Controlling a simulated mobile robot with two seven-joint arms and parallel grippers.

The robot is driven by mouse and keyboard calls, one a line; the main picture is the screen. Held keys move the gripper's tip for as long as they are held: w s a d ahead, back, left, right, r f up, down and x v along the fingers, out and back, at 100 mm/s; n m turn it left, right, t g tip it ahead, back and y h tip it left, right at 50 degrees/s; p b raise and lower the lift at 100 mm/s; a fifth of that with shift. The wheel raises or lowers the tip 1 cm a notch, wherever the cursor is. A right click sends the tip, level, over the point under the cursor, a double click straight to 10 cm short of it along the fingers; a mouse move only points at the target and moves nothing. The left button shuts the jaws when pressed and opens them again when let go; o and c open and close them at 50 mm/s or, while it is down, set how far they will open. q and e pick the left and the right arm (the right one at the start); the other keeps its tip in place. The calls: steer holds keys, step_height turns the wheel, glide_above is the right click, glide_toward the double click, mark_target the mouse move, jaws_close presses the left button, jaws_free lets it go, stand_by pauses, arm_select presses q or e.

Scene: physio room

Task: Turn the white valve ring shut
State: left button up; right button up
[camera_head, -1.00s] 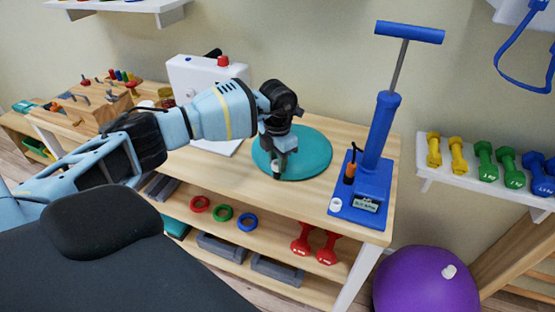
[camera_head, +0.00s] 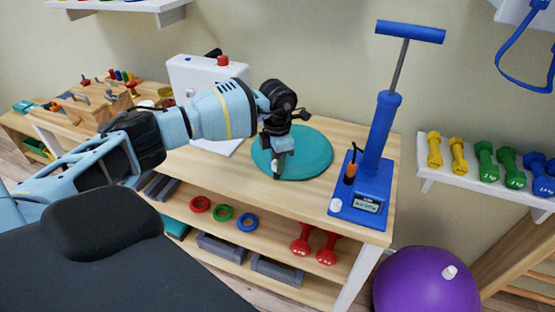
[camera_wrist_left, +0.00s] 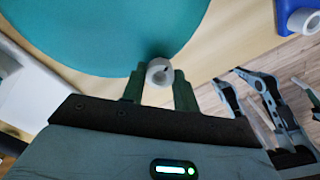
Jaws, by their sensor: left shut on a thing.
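The white valve ring (camera_wrist_left: 160,72) sits at the near edge of the teal round cushion (camera_wrist_left: 105,30). In the wrist view it is between the two green fingers of my left gripper (camera_wrist_left: 159,88), which is shut on it. In the head view my left gripper (camera_head: 278,172) points down at the front rim of the cushion (camera_head: 315,152). The ring is mostly hidden there behind the fingers.
A blue pump (camera_head: 376,140) stands on the wooden table right of the cushion, with a white cap (camera_head: 336,205) on its base. A white box (camera_head: 190,72) stands behind my left arm. Red dumbbells (camera_head: 303,240) and coloured rings lie on the shelf below.

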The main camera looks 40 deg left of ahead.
arm_select(q)
steer(key=o, duration=1)
